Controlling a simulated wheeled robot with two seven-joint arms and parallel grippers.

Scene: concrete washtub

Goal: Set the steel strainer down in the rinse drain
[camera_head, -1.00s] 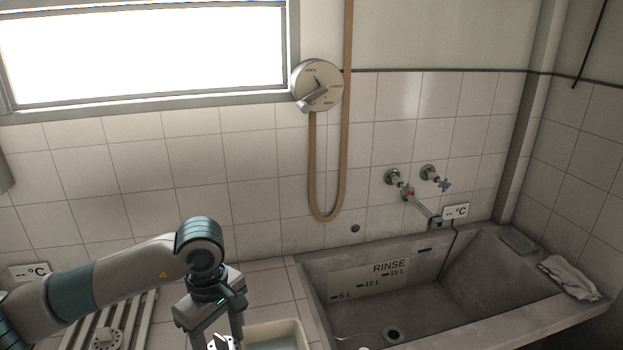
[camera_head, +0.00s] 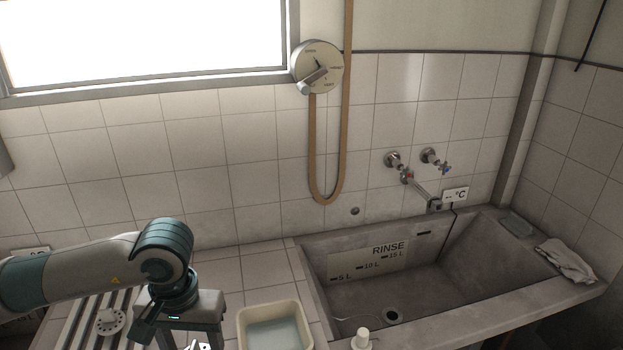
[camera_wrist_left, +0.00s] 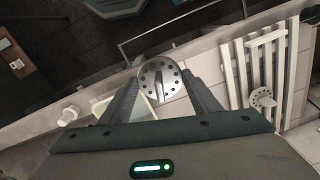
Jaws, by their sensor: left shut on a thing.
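The steel strainer (camera_wrist_left: 160,79), a round metal disc with dark holes and a raised grip, is held between the two fingers of my left gripper (camera_wrist_left: 158,85) in the left wrist view. In the head view my left gripper (camera_head: 192,346) is at the bottom edge, left of the tub, with its fingertips largely cut off. The rinse drain (camera_head: 392,316) is a ring with a dark hole in the floor of the concrete rinse tub (camera_head: 455,322), to the right of the gripper. It looks uncovered. My right gripper is in neither view.
A cream basin of water (camera_head: 244,325) stands between my left gripper and the tub. A white capped bottle (camera_head: 361,341) is at the tub's front edge. A pale holed disc (camera_head: 110,321) lies on the slatted rack at left. A tap (camera_head: 424,193) overhangs the tub's back; a cloth (camera_head: 566,261) lies on its right rim.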

